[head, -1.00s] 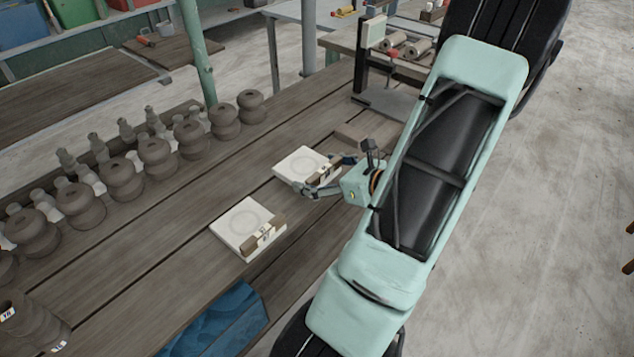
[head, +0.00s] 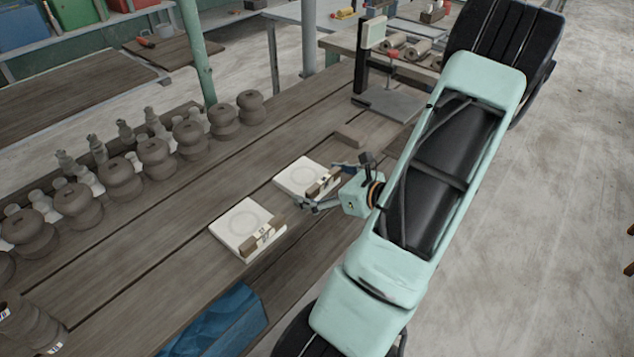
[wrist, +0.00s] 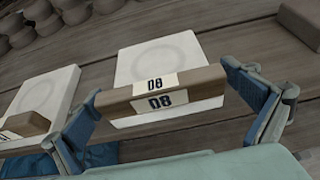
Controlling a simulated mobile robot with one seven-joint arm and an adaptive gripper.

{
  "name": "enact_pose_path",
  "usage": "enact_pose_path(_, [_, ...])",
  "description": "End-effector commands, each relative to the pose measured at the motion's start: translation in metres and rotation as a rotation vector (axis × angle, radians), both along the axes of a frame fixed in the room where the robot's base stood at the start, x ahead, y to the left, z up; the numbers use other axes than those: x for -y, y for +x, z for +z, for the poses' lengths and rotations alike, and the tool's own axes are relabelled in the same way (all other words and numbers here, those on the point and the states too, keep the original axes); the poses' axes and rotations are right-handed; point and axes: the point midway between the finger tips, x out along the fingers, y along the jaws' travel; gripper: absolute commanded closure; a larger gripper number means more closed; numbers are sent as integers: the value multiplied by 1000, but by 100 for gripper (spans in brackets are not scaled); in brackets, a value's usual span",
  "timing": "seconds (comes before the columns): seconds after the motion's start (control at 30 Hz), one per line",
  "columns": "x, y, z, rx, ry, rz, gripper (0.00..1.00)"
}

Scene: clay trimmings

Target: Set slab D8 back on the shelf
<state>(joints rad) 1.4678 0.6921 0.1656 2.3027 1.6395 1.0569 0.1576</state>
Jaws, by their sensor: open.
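Slab D8 (wrist: 157,66) is a white square plate with a faint round mark, lying on the wooden table. A brown block with D8 labels (wrist: 160,92) sits along its near edge. In the head view the slab (head: 298,176) lies in front of my gripper (head: 322,187). My gripper (wrist: 165,97) is open, its blue fingers spread at either end of the brown block. I cannot tell whether the fingers touch it. No shelf is clearly identifiable as the slab's place.
A second white slab with a labelled brown block (head: 242,222) lies close on the left. Several clay pots (head: 155,157) line the table's far side. A loose brown block (head: 350,136) lies behind.

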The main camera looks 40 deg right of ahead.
Motion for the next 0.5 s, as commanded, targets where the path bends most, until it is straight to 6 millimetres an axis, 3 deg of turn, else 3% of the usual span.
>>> enact_pose_path(0.2, [1,-3,5,0,-1,-2,0])
enact_pose_path(0.5, [6,-59,29,-1,-3,-5,0])
